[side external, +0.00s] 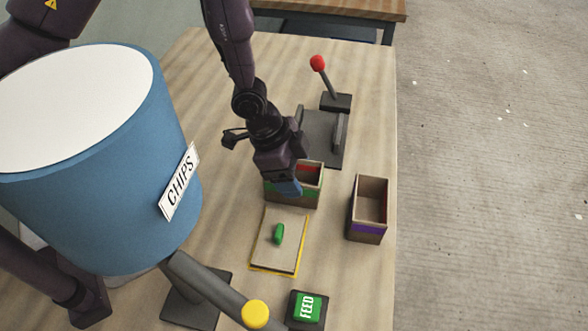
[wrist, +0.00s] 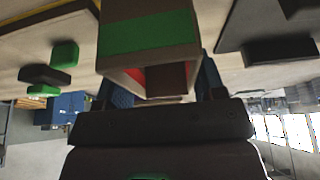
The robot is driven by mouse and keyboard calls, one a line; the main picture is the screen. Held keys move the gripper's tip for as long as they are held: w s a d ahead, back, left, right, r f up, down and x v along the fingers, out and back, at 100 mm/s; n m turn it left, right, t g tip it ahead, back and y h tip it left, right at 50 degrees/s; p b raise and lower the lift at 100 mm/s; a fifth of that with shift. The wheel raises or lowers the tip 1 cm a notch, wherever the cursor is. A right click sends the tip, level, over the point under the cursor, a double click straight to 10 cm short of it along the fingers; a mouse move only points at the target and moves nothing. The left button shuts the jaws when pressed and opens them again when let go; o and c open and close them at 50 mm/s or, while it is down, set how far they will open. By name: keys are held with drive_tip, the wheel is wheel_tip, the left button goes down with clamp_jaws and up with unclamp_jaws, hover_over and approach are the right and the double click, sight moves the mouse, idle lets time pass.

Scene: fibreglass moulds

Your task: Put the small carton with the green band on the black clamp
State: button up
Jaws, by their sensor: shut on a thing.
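The small carton with the green band (side external: 310,193) is an open-topped brown box with a red patch inside. In the wrist view the carton (wrist: 150,35) sits between my two blue fingers, its green band facing the camera. My gripper (side external: 290,185) is shut on it; the wrist view also shows the gripper (wrist: 160,88). In the side view I cannot tell whether the carton's base touches the table. The black clamp (side external: 318,135), a dark flat plate with an upright piece, lies just behind the carton. My gripper hides part of the carton and the clamp's left side.
A purple-banded carton (side external: 369,225) stands to the right. A yellow-edged board (side external: 265,252) with a green piece (side external: 279,234) lies in front. A red-knobbed lever (side external: 318,64) rises behind the clamp. A FEED button (side external: 306,307), yellow-knobbed lever (side external: 256,313) and blue CHIPS drum (side external: 100,160) are nearer.

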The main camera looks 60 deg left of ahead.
drive_tip(key=shift+f, duration=0.1)
drive_tip(key=o, duration=0.9)
drive_tip(key=shift+v, duration=6.1)
